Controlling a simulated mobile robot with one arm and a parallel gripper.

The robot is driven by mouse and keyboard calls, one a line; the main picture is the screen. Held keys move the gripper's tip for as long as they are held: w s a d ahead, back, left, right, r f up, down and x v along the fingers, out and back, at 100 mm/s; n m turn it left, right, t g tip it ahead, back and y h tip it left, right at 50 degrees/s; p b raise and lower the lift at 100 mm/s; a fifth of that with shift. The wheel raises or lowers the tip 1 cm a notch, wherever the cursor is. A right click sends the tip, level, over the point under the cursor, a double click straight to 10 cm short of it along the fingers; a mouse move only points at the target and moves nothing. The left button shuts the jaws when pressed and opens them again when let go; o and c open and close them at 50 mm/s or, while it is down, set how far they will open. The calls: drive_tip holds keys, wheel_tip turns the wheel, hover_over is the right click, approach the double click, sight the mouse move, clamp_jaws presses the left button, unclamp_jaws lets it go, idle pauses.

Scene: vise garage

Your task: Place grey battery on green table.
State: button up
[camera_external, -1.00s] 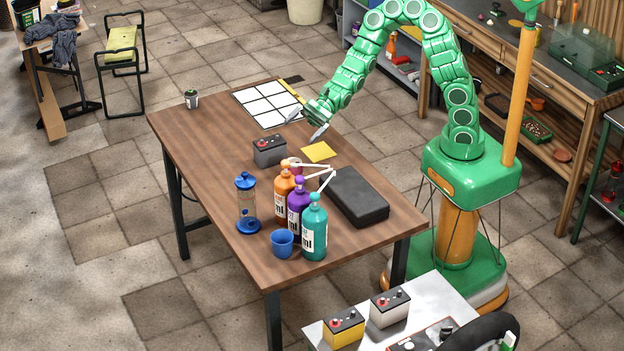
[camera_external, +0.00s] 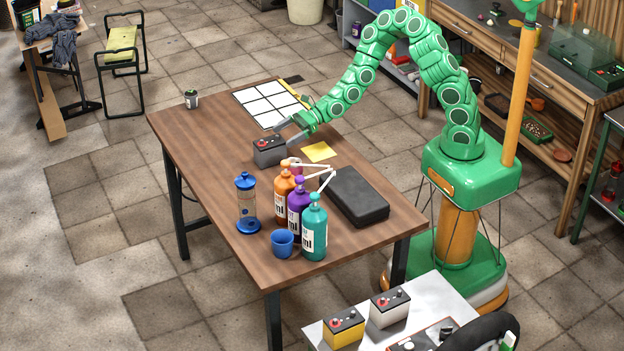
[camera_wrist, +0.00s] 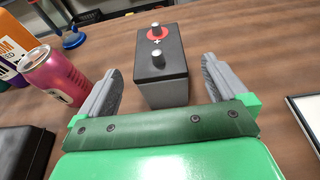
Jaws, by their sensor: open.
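A grey battery (camera_external: 269,152) with a black top stands upright on the brown table (camera_external: 200,150). In the wrist view the battery (camera_wrist: 165,88) stands just ahead, roughly between the finger directions, with a red-ringed terminal on top. My gripper (camera_external: 287,131) is open beside the battery, at its back right, with gaps between fingers and battery in the wrist view. A green-framed table (camera_external: 606,165) is cut off at the right edge. At the bottom, a light-topped table (camera_external: 440,296) holds a yellow battery (camera_external: 343,328) and a whitish battery (camera_external: 390,308).
Orange, purple and teal bottles (camera_external: 314,228), a blue cup (camera_external: 283,242), a clear blue-capped container (camera_external: 247,203) and a black case (camera_external: 346,196) crowd the table's front. A pink can (camera_wrist: 53,78) stands near the left finger. The table's left side is mostly clear.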

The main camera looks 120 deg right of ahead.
sight(279, 138)
drive_tip(key=shift+x, duration=2.8)
drive_tip(key=shift+r, duration=0.1)
clamp_jaws()
